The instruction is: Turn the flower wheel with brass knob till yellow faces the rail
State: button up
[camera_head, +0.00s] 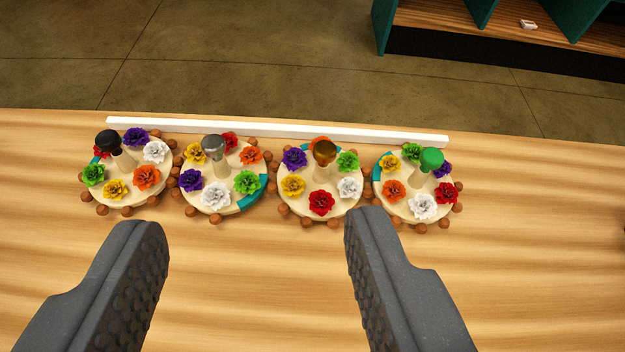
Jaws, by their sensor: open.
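The flower wheel with the brass knob (325,152) is the third wheel from the left in the row. Its pale disc (318,180) carries a yellow flower (292,186) at the front left and a purple flower (294,158) at the back left. A green flower (347,161) is at the back right, a white flower (349,188) at the front right and a red flower (321,203) at the front. An orange flower (320,141), partly behind the knob, faces the white rail (280,131). My gripper (257,225) is open and empty, its fingers apart in the foreground.
Wheels with a black knob (107,141) and a grey knob (213,147) stand to the left, one with a green knob (431,158) to the right. Brown pegs ring the wheels, with narrow gaps between neighbours. The wooden table (540,250) is clear at the right and front.

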jog(key=b, duration=0.5)
send_near(327, 154)
jog(key=shift+t, duration=0.3)
jog(key=shift+f+p+x, duration=0.2)
jog(key=shift+p+x, duration=1.4)
jog(key=shift+x, duration=2.55)
jog(key=shift+w+a+f, duration=0.1)
jog(key=shift+w+f, duration=0.15)
jog(key=shift+w, duration=0.1)
jog(key=c, duration=1)
